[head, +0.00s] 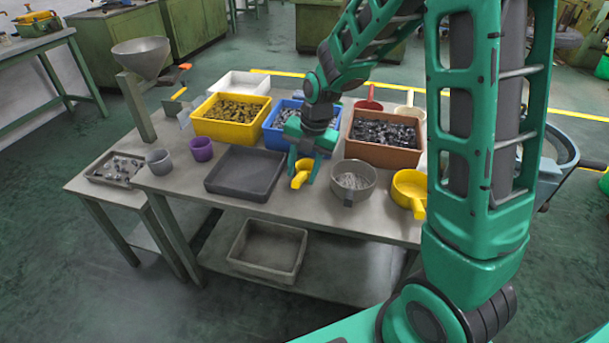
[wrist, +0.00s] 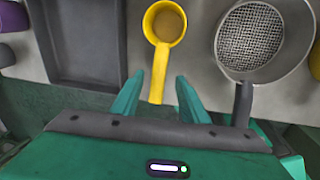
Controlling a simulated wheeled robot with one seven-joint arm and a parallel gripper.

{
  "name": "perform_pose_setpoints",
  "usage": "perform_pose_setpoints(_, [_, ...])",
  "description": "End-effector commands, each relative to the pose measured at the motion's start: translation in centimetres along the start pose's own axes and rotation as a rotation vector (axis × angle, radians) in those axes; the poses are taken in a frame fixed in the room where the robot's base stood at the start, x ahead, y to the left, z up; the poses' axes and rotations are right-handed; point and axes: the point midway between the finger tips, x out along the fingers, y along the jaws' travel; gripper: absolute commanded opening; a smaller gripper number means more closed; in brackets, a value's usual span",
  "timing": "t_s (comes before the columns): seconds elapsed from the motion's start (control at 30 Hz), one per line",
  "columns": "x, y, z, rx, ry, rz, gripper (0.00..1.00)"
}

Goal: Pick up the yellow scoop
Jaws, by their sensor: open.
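The yellow scoop (wrist: 165,24) lies on the table (head: 165,188), its round cup away from my gripper and its handle pointing towards it. In the wrist view, my gripper (wrist: 160,88) is open, with one finger on each side of the handle. The fingers look apart from the handle, and I cannot tell how high they are above it. In the head view the scoop (head: 301,174) shows just under my gripper (head: 308,172), partly hidden by it.
A grey sieve (wrist: 265,40) stands close on the right, its handle near my right finger. A dark empty tray (head: 245,172) lies on the left. A larger yellow pan (head: 410,186) is farther right. Yellow (head: 230,133), blue and brown (head: 384,153) bins stand behind.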

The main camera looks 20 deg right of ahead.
Motion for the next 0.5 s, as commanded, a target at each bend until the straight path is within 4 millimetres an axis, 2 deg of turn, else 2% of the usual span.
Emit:
perform_pose_setpoints(0.23, [3.2,0.2,0.3,0.0,0.002,-0.002,0.4])
perform_pose_setpoints(0.5, [3.7,0.3,0.4,0.0,0.0,0.0,0.4])
